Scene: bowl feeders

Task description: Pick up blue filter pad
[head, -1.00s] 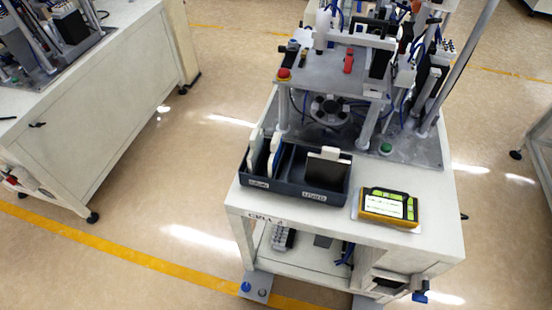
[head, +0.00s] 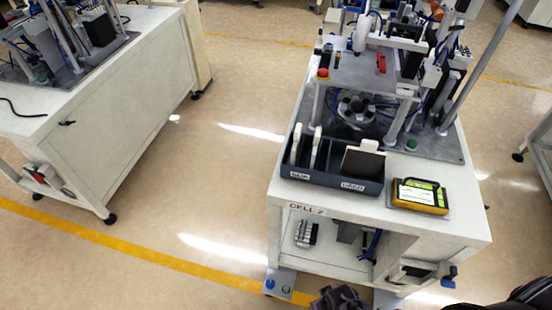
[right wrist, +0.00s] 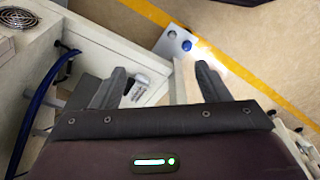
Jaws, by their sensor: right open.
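In the head view a dark tray (head: 330,181) stands on the front of the cell's bench top. Two upright pads with white edges are in its left compartment. One pad (head: 296,144) is at the left, and the other (head: 315,148) is just right of it; blue on their faces is hard to make out now. A dark pad with a white tab (head: 364,159) is in the right compartment, labelled USED. My right gripper (right wrist: 160,86) is open and empty, low in front of the bench. A dark gripper part shows at the head view's bottom edge. My left gripper is out of view.
A yellow handheld device (head: 419,196) lies right of the tray. A machine with posts and a red button (head: 322,73) stands behind. The lower shelf holds small white items (head: 306,233). Another bench (head: 110,110) is at left, with open floor between.

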